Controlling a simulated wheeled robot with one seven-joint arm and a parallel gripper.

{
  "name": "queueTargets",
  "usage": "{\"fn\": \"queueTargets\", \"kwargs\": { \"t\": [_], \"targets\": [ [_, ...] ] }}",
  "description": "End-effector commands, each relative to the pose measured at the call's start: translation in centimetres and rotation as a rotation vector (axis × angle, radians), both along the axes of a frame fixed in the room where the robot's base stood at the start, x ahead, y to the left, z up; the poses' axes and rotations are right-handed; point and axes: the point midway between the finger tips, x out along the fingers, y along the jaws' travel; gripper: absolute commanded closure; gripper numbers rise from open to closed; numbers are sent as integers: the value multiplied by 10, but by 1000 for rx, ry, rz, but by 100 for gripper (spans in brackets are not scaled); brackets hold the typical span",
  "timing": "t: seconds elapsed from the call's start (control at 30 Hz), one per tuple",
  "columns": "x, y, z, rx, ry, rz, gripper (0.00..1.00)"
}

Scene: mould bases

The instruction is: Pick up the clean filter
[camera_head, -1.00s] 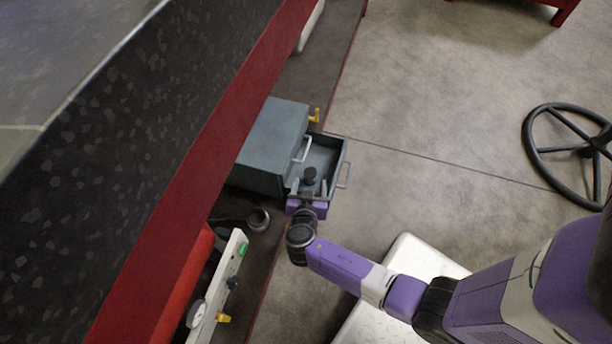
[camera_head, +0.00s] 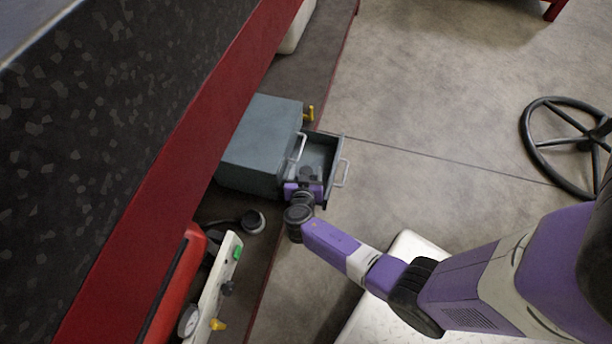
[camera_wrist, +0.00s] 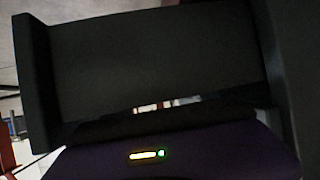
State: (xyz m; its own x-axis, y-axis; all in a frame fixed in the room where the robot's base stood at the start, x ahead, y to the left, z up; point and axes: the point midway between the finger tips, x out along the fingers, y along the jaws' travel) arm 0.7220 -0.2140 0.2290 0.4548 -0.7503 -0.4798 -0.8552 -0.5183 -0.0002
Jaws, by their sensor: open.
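A dark round piece (camera_head: 306,174), which looks like the clean filter, is in the open drawer (camera_head: 325,144) of a grey-blue cabinet (camera_head: 262,140). My gripper (camera_head: 304,183) reaches into the drawer's near end, right at this piece and partly covering it. In the wrist view, my dark fingers stand apart at the left (camera_wrist: 36,85) and right (camera_wrist: 292,75). A broad dark surface (camera_wrist: 155,65) fills the space between them; I cannot tell if they touch it. The jaws are open.
A dark cup-shaped piece with a light rim (camera_head: 254,221) lies left of my gripper. A white panel with a gauge and knobs (camera_head: 212,300) stands nearby. The red-edged dark bench (camera_head: 150,190) rises at left. Clear floor lies right of the drawer.

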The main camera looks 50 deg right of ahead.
Motion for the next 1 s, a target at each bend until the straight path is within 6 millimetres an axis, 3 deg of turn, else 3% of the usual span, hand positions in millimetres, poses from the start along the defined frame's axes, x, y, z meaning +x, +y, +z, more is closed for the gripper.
{"fn": "queueTargets", "kwargs": {
  "t": [0.07, 0.4, 0.67, 1.0],
  "targets": [
    [0, 0, 0, 0, 0, 0, 34],
    [0, 0, 1, 0, 0, 0, 99],
    [0, 0, 2, -1, -1, 0, 100],
    [-2, -3, 19, 49, -10, -5, 100]
  ]
}}
